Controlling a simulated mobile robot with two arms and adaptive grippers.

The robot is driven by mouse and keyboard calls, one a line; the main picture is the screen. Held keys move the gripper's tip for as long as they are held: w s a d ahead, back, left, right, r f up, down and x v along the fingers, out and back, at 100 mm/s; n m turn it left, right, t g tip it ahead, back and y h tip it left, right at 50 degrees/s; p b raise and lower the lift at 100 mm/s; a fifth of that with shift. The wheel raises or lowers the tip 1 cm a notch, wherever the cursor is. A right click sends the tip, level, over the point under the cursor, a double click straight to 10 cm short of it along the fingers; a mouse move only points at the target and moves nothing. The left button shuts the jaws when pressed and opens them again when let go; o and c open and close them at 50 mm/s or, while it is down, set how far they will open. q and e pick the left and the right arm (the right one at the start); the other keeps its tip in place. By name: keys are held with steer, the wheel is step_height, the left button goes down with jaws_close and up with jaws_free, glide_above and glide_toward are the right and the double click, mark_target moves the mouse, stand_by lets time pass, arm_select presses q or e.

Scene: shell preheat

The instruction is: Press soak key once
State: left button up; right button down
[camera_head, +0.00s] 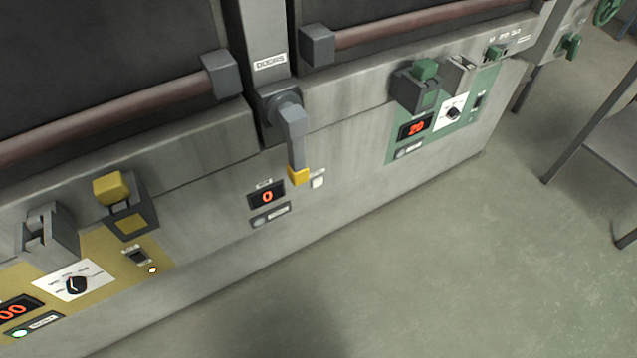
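No key label is legible enough to tell which one reads soak. In the head view, a grey key with a small white label (270,215) sits under the middle display (267,196), which shows a red 0. On the green panel, an unlit key (401,153) sits under a display (416,128) reading 20. Neither of my grippers is in view.
A grey lever with a yellow tip (298,175) hangs down beside the middle display, below the DOORS label (270,63). Yellow (111,187) and green (425,69) blocks stick out from the front. Bare floor (400,270) lies before the machine; a metal table (610,140) stands right.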

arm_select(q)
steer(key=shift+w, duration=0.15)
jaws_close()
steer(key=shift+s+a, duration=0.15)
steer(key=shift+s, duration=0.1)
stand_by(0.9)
